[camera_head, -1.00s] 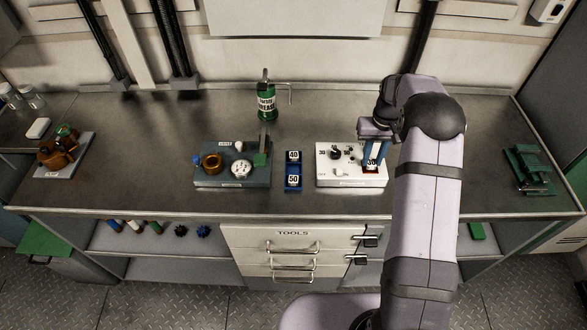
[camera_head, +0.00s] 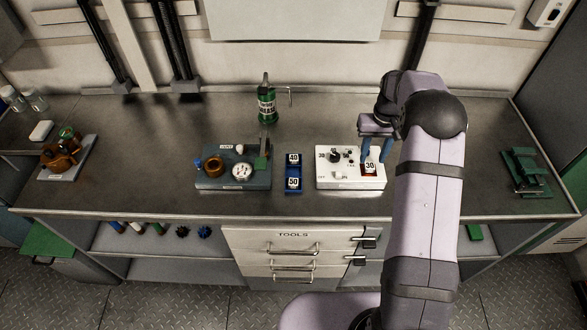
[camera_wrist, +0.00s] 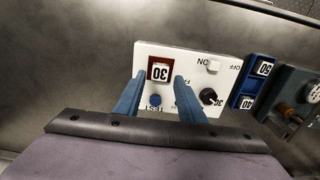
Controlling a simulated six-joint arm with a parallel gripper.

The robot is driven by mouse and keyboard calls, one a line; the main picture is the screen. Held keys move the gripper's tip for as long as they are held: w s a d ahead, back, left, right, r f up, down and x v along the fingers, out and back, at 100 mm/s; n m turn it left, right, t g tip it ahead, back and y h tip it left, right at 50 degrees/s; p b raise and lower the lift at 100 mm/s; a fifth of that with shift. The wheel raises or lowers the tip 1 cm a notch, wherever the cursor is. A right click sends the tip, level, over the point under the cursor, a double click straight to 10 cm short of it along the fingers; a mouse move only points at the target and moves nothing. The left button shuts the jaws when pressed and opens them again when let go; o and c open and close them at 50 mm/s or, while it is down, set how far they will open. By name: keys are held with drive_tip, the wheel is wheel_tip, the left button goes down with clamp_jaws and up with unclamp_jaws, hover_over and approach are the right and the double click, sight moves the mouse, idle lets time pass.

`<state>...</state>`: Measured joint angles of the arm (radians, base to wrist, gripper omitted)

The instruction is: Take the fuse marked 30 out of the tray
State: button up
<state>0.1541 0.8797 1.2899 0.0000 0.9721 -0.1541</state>
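The fuse marked 30 (camera_head: 370,168) sits in the reddish-brown socket on the white panel (camera_head: 335,179), not in the tray. In the wrist view this fuse (camera_wrist: 160,72) shows its label upside down inside the socket. The blue tray (camera_head: 293,170) stands left of the panel and holds fuses marked 40 (camera_head: 293,158) and 50 (camera_head: 293,182). My gripper (camera_head: 376,151) is over the panel's right part. In the wrist view its blue fingers (camera_wrist: 159,80) are apart, one on each side of the fuse, with visible gaps. It is open and empty.
The white panel also carries a black knob (camera_head: 335,155) and a switch. Left of the tray is a grey-blue unit (camera_head: 232,180) with a gauge and brass ring. A green grease bottle (camera_head: 266,103) stands behind. A green fixture (camera_head: 526,172) is far right.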

sight(370, 164)
drive_tip(key=shift+r+p, duration=1.25)
drive_tip(key=shift+r, duration=0.8)
drive_tip(key=shift+w, duration=0.3)
drive_tip(key=shift+m, duration=0.5)
drive_tip(key=s+f, duration=0.2)
drive_tip(key=f, duration=0.1)
drive_tip(key=shift+s+a+f, duration=0.15)
drive_tip(key=shift+s+f, duration=0.05)
drive_tip(key=shift+s, duration=0.2)
drive_tip(key=shift+g, duration=0.8)
drive_tip(key=s+f, duration=0.1)
drive_tip(key=s, duration=0.1)
drive_tip(key=s+f, duration=0.1)
drive_tip(key=s, duration=0.2)
drive_tip(key=s+a+f, duration=0.1)
drive_tip(key=s, duration=0.1)
drive_tip(key=shift+s+a+f, duration=0.1)
drive_tip(key=shift+s+f, duration=0.15)
drive_tip(key=s+a+r+n+t+b, duration=0.1)
drive_tip(key=s+a+r+b, duration=0.25)
drive_tip(key=s, duration=0.65)
drive_tip(key=s+a+r+t+b, duration=0.1)
drive_tip(key=s+a+r+b, duration=0.25)
drive_tip(key=s, duration=0.65)
wheel_tip(370, 164, down, 14)
drive_tip(key=b, duration=1.3)
drive_tip(key=shift+d, duration=0.25)
